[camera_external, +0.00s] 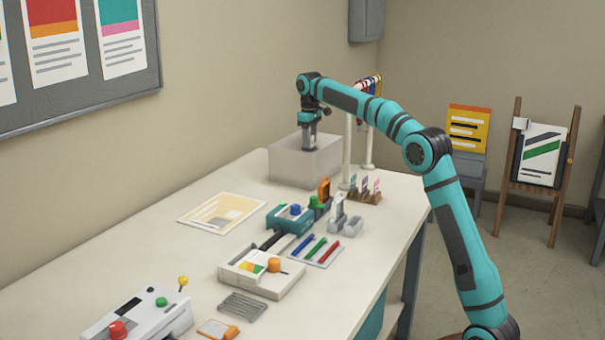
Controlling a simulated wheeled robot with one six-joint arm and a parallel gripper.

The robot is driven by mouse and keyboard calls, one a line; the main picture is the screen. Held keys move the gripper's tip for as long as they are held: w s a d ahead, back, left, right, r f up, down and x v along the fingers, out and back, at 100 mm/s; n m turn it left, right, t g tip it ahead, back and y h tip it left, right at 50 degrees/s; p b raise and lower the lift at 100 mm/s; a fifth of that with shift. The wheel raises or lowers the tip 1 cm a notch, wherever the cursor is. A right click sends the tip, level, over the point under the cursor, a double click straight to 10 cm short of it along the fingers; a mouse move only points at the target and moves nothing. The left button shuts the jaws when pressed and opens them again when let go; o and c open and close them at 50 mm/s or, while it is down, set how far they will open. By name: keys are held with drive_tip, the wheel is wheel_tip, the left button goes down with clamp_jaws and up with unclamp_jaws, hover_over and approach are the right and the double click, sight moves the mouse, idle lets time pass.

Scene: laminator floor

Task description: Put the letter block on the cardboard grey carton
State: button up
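The grey carton (305,168) stands at the far end of the white table, near the wall. My gripper (309,149) points straight down over the carton, with its fingertips at the height of the carton's top. The fingers are small and dark here, so I cannot tell whether they are open, shut, or holding something. I cannot make out the letter block for certain; it may be hidden at the fingers or be one of the small items on the table.
A teal device (290,218) with coloured knobs, a tray of pens (316,250), a white machine (262,272) and a control box (140,318) crowd the table's middle and front. A printed sheet (222,211) lies flat at left. A white post (348,150) stands right of the carton.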

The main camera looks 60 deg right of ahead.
sight(310, 136)
drive_tip(key=shift+r, duration=0.15)
idle(0.3)
wheel_tip(310, 136, up, 12)
idle(0.6)
drive_tip(key=s+a+r+t+h, duration=0.1)
drive_tip(key=s+a+r+t, duration=0.35)
drive_tip(key=s+a, duration=0.55)
drive_tip(key=s+a+r+t+h, duration=0.1)
drive_tip(key=s+a+r+t, duration=0.45)
drive_tip(key=a, duration=0.65)
drive_tip(key=s+a+f+t, duration=0.2)
drive_tip(key=s+a+f, duration=0.2)
drive_tip(key=s, duration=0.6)
drive_tip(key=s+a+f+t+y, duration=0.1)
drive_tip(key=s+a+f+t, duration=0.2)
drive_tip(key=s, duration=0.8)
drive_tip(key=s+a+f+t+y, duration=0.1)
drive_tip(key=s+a+f+t, duration=0.1)
drive_tip(key=s+a+f, duration=0.4)
drive_tip(key=s+f, duration=0.1)
drive_tip(key=s, duration=0.4)
drive_tip(key=shift+s+f, duration=0.15)
